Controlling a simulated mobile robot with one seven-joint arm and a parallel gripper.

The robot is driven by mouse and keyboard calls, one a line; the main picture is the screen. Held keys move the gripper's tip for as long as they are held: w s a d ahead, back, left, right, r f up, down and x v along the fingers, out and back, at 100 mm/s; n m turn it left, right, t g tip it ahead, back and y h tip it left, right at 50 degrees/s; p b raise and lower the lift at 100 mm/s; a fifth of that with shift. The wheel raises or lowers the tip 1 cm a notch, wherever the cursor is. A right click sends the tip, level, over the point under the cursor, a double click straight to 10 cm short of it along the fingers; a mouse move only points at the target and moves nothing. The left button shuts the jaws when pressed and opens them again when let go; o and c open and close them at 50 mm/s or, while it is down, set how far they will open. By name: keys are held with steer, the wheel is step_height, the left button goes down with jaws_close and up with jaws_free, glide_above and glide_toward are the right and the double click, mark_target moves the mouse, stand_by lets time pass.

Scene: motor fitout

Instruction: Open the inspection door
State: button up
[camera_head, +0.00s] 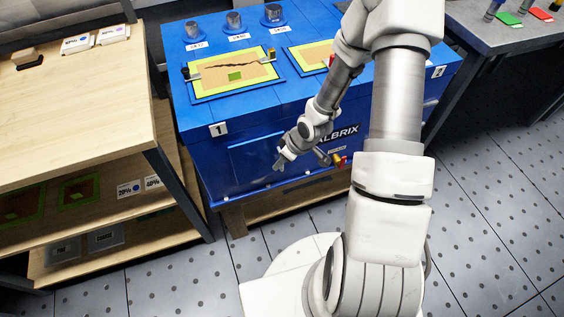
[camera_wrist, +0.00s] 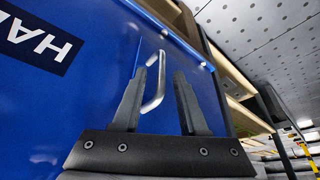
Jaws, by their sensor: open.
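The inspection door (camera_head: 252,163) is a flat blue panel on the front of the blue cabinet (camera_head: 205,160), left of the HALBRIX lettering. It looks closed. In the wrist view the door (camera_wrist: 185,62) carries a bent silver bar handle (camera_wrist: 157,92). My gripper (camera_wrist: 160,73) is open and empty, its two dark fingers pointing toward the door. The handle shows between the fingers, close to the left one and partly behind it. I cannot tell how far the fingertips are from it. In the head view my gripper (camera_head: 278,164) is in front of the door and the handle is hidden.
A wooden shelf bench (camera_head: 80,120) stands left of the cabinet, with a narrow gap between them. Fixtures with green-edged plates (camera_head: 232,76) lie on the cabinet top. A red and yellow part (camera_head: 340,160) sticks out right of the door. Perforated floor (camera_head: 480,215) is clear at right.

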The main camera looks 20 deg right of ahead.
steer(key=shift+f, duration=0.15)
steer(key=shift+c, duration=0.3)
steer(key=shift+a, duration=0.1)
jaws_close()
stand_by(1.1)
